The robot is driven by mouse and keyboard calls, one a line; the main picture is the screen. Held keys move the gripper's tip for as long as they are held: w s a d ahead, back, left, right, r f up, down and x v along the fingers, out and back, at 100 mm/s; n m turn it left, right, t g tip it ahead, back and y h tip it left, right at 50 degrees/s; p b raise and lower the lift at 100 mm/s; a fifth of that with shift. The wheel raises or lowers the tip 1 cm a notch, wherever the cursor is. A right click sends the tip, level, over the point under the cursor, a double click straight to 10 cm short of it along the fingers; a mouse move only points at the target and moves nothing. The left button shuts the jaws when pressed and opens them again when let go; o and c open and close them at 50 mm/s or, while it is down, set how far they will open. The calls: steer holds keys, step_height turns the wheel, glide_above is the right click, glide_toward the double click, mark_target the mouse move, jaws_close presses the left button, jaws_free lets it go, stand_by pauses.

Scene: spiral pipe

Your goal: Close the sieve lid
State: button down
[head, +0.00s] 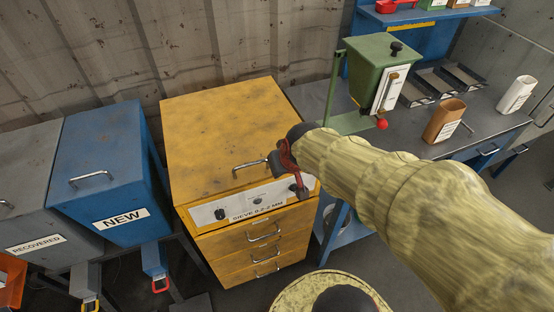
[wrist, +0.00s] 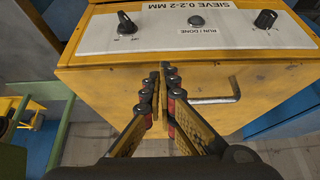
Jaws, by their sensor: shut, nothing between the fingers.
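The sieve is a yellow cabinet with a white front panel (head: 250,204) marked "SIEVE 0.2-2 MM". Its broad yellow lid (head: 222,125) looks flat and down on the cabinet in the head view, though my arm covers its right front corner. A metal handle (head: 251,164) stands near the lid's front edge. My gripper (head: 287,168) is at the right front of the lid, right of the handle. In the wrist view the fingers of my gripper (wrist: 162,75) are together and empty, beside the handle (wrist: 218,92). The panel (wrist: 195,28) appears upside down there. Contact with the lid cannot be told.
A blue "NEW" bin (head: 105,180) and a grey "RECOVERED" bin (head: 25,175) stand left. A green hopper (head: 377,65) and brown cup (head: 444,121) stand on the bench at right. A corrugated wall (head: 120,50) rises behind.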

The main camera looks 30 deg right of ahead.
steer(key=shift+s+f+b, duration=0.15)
steer(key=shift+f+b, duration=0.2)
steer(key=shift+f, duration=0.75)
